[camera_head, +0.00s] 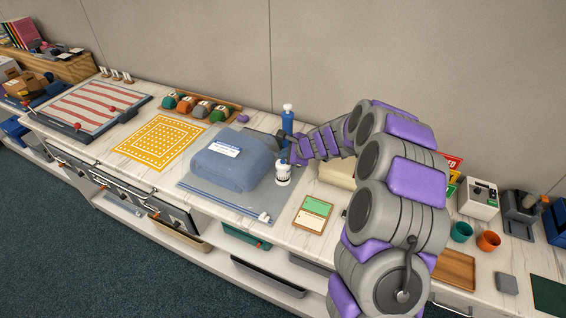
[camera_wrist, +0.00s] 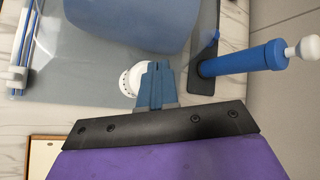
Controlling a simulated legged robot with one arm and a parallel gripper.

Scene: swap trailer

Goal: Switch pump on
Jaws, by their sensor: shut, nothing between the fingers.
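A white round unit (camera_head: 283,174) stands on the grey mat, against the right side of a blue cushion-like bundle (camera_head: 232,158) with a white label. In the wrist view this white unit (camera_wrist: 131,79) shows a dotted rim and is partly hidden by my fingers. A blue upright cylinder with a white knob (camera_head: 288,121) stands behind it on a dark base; it also shows in the wrist view (camera_wrist: 240,72). I cannot tell which of the two is the pump. My gripper (camera_wrist: 157,68) is shut and empty, its fingertips over or beside the white unit; contact cannot be told.
A yellow dotted mat (camera_head: 160,140) and a striped board (camera_head: 90,105) lie to the left. A green-and-cream card tray (camera_head: 313,214) lies in front of my arm. Cups (camera_head: 488,240) and a white box (camera_head: 478,200) stand right. The wall is close behind.

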